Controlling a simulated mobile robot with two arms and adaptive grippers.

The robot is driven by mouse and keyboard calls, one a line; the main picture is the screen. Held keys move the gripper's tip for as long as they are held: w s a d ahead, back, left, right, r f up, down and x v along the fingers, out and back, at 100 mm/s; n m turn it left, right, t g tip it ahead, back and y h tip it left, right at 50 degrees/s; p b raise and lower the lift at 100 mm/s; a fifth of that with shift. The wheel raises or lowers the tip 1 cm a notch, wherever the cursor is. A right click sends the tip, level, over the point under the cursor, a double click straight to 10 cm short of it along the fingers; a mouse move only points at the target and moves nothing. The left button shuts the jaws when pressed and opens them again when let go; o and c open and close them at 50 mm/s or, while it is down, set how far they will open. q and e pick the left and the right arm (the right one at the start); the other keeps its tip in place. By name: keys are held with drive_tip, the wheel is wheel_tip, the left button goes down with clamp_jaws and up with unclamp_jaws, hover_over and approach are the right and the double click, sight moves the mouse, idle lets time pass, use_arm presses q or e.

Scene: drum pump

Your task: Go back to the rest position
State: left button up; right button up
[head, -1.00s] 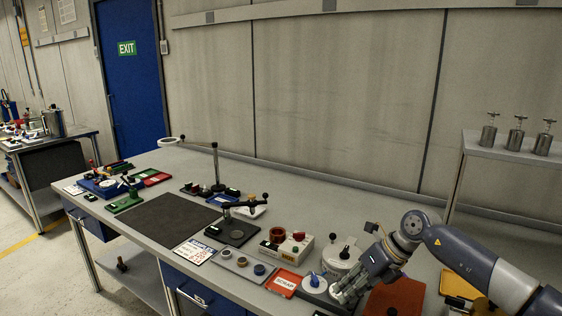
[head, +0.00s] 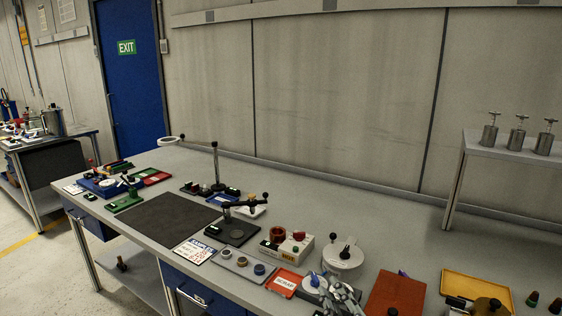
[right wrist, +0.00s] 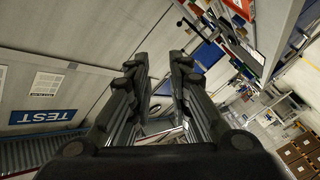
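My right gripper (head: 338,293) shows at the bottom edge of the head view, in front of the grey unit with the blue knob (head: 315,281) and partly covering it. In the right wrist view its two dark fingers (right wrist: 158,75) stand apart with nothing between them, so it is open and empty. That view looks out over the room, with a blue TEST sign (right wrist: 42,117) at the left. My left gripper is not in view.
The workbench carries a red SCRAP card (head: 285,283), a white round device (head: 343,256), a brown-red plate (head: 395,294) and a yellow tray (head: 476,289). A raised shelf (head: 515,150) with metal canisters stands at the right. The dark mat (head: 165,219) is bare.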

drive_tip(key=s+d+f+m+g+h, duration=0.3)
drive_tip(key=s+d+f+m+g, duration=0.15)
drive_tip(key=s+f, duration=0.35)
drive_tip(key=s+d+f+m+g, duration=0.2)
drive_tip(key=s+f+g, duration=0.35)
drive_tip(key=s, duration=0.65)
drive_tip(key=s+d+f+m+g, duration=0.2)
drive_tip(key=s+f+m+g, duration=0.15)
drive_tip(key=s+f, duration=0.6)
drive_tip(key=s+f+n+g, duration=0.1)
drive_tip(key=s+f+g, duration=0.15)
drive_tip(key=f, duration=2.25)
drive_tip(key=s+d+f, duration=0.3)
drive_tip(key=s+f, duration=1.2)
drive_tip(key=s, duration=0.2)
drive_tip(key=shift+s+g, duration=0.2)
drive_tip(key=shift+g, duration=0.2)
drive_tip(key=shift+d, duration=0.1)
